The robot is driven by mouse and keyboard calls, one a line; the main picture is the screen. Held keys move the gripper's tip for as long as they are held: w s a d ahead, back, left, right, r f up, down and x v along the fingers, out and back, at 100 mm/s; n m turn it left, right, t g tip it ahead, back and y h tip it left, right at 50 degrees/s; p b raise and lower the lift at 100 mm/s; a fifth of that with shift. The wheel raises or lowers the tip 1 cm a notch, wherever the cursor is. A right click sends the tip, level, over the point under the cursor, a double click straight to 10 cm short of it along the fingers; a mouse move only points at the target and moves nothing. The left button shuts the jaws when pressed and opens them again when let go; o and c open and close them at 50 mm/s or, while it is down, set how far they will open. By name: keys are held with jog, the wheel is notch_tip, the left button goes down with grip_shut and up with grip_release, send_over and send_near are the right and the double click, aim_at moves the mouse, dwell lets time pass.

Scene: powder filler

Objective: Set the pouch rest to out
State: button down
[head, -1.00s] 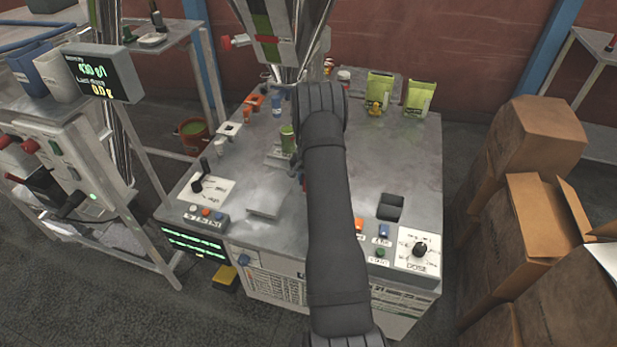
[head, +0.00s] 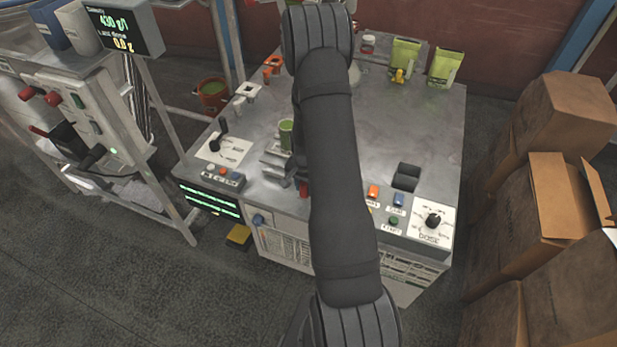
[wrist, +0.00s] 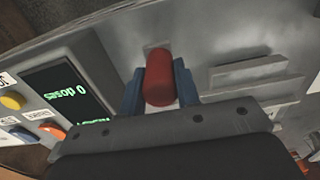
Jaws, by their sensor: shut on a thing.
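The pouch rest (head: 272,172) is a grey stepped piece near the front edge of the machine's table, left of my arm in the head view. A green pouch or cup (head: 286,134) stands at it; I cannot tell how it is supported. A red handle (wrist: 159,78) lies between the blue fingers of my gripper (wrist: 160,92), which is shut on it. Part of the red handle also shows in the head view (head: 304,189) beside my arm. My arm hides most of the gripper in the head view.
A selector dial (head: 220,144) and buttons sit left of the rest. A dose knob (head: 433,220), coloured buttons and a black bin (head: 406,177) are at the right. Open green pouches (head: 404,58) stand at the back. Cardboard boxes (head: 562,205) stand beyond the right edge.

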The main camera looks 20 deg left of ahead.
jog(key=shift+s+f, duration=0.1)
jog(key=shift+s, duration=0.35)
jog(key=c, duration=1.1)
grip_release()
jog(key=shift+w, duration=0.1)
jog(key=shift+r, duration=0.45)
notch_tip(320, 180, up, 17)
jog(key=shift+f, duration=0.2)
jog(key=shift+f, duration=0.1)
